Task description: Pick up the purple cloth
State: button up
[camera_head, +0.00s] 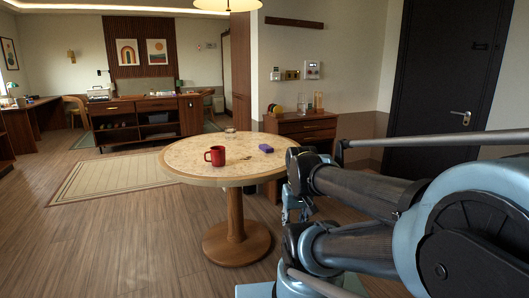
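The purple cloth (266,148) looks like a small folded block. It lies flat on the round table (190,166), right of the table's middle. My arm comes in from the right side of the picture, in front of the table's right edge. My gripper (296,205) seems to be the dark, partly hidden part at the arm's end, low beside the table's right side and apart from the cloth. Its fingers are too small and covered to tell whether they are open or shut.
A red mug (215,155) stands on the table, left of the cloth. A small dark item (218,163) lies near it. A wooden cabinet (308,130) with jars stands behind the table at right. The floor (120,235) at left is clear.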

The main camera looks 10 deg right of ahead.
aim_at(266, 148)
jog(key=z, duration=0.05)
jog(key=i, duration=1.5)
jog(key=z, duration=0.5)
